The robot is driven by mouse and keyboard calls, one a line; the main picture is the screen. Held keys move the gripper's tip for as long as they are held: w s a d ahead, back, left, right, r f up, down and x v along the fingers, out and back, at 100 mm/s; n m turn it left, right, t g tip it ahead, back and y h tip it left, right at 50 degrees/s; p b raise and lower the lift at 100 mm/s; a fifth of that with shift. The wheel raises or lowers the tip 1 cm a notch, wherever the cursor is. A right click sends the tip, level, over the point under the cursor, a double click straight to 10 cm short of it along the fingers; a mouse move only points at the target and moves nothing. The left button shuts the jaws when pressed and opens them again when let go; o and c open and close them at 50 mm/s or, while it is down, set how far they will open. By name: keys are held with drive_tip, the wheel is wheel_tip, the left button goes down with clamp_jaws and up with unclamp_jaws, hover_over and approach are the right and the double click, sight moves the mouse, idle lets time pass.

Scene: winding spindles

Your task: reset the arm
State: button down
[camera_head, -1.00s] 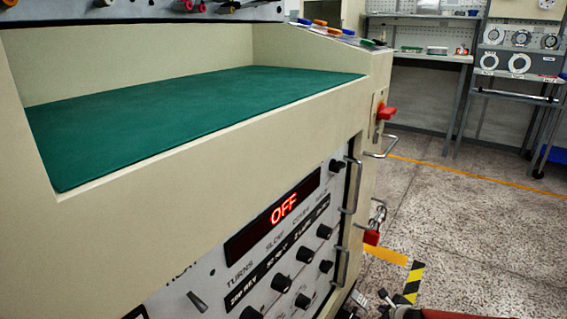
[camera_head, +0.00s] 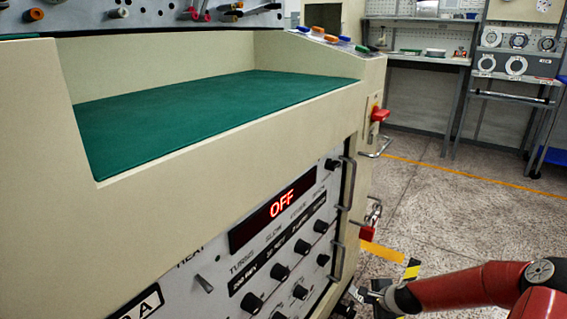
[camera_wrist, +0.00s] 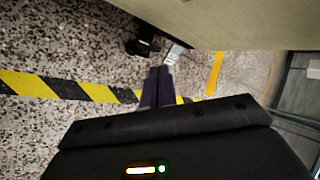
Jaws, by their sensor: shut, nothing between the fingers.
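My gripper (camera_wrist: 158,74) shows in the wrist view with its two dark fingers together and nothing between them. It points down over the speckled floor, close to the cream machine (camera_wrist: 225,22). In the head view my red arm (camera_head: 465,289) reaches in from the lower right, and its end is low beside the machine's right front corner. A small black object (camera_wrist: 142,47) and a pale tag (camera_wrist: 173,53) lie just beyond the fingertips in the wrist view.
The machine has a green mat (camera_head: 200,115), a panel with a red OFF display (camera_head: 273,208), knobs and metal handles (camera_head: 347,183). A red switch (camera_head: 380,114) sits on its side. Yellow-black tape (camera_wrist: 60,88) marks the floor. Open floor lies right, before shelves (camera_head: 420,57).

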drive_tip(key=s+a+r+n+g+h+p, duration=0.1)
drive_tip(key=s+a+r+n, duration=0.3)
drive_tip(key=r, duration=0.5)
drive_tip(key=s+a+r+n+g+h+p, duration=0.15)
drive_tip(key=s+r+n, duration=0.3)
drive_tip(key=r, duration=0.45)
drive_tip(key=s+a+r+n+p, duration=0.1)
drive_tip(key=s+a+r+n, duration=0.35)
drive_tip(key=r, duration=0.45)
drive_tip(key=s+r+n+p, duration=0.1)
drive_tip(key=s+r+n, duration=0.1)
drive_tip(key=s+r, duration=0.4)
drive_tip(key=s+a+r+n+p, duration=0.1)
drive_tip(key=s+r, duration=0.5)
drive_tip(key=s, duration=0.8)
drive_tip(key=shift+a+r+n, duration=0.25)
drive_tip(key=shift+n, duration=0.45)
drive_tip(key=shift+d+t, duration=0.1)
drive_tip(key=shift+t, duration=0.15)
